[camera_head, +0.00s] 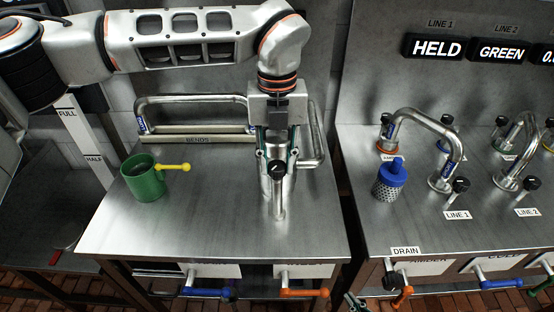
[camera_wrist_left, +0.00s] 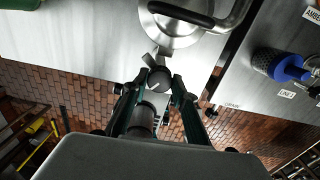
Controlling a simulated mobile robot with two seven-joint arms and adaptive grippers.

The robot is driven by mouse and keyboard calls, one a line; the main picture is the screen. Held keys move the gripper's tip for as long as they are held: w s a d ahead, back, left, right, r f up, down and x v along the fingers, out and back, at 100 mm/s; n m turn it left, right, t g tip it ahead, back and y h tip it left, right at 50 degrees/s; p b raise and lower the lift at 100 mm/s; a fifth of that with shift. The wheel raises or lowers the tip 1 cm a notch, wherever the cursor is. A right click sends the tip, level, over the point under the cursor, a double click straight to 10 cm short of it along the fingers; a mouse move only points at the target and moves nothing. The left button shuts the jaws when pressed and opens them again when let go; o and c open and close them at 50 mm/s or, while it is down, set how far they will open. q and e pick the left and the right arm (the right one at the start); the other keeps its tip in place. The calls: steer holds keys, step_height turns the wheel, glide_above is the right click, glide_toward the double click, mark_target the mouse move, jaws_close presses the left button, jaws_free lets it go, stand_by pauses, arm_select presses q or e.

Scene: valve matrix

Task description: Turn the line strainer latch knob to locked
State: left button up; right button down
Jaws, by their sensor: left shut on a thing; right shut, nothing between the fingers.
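A black latch knob (camera_head: 278,170) sits on a steel cylindrical body (camera_head: 277,196) near the right side of the left bench. My left gripper (camera_head: 278,156) reaches down from above and is shut on the knob.
A green mug (camera_head: 143,180) with a yellow-handled item stands left. A rack marked BENDS (camera_head: 195,138) holds bent pipes behind. A blue-capped mesh strainer (camera_head: 389,185) stands on the right bench near LINE 1 pipework (camera_head: 425,124). Displays read HELD (camera_head: 437,48) and GREEN (camera_head: 501,53).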

arm_select(q)
steer(key=m, duration=0.5)
steer(key=shift+r+m+p, duration=0.1)
steer(key=shift+m+p, duration=0.2)
steer(key=m+p, duration=0.1)
steer(key=m, duration=0.3)
steer(key=shift+m, duration=0.4)
steer(key=o, duration=1.1)
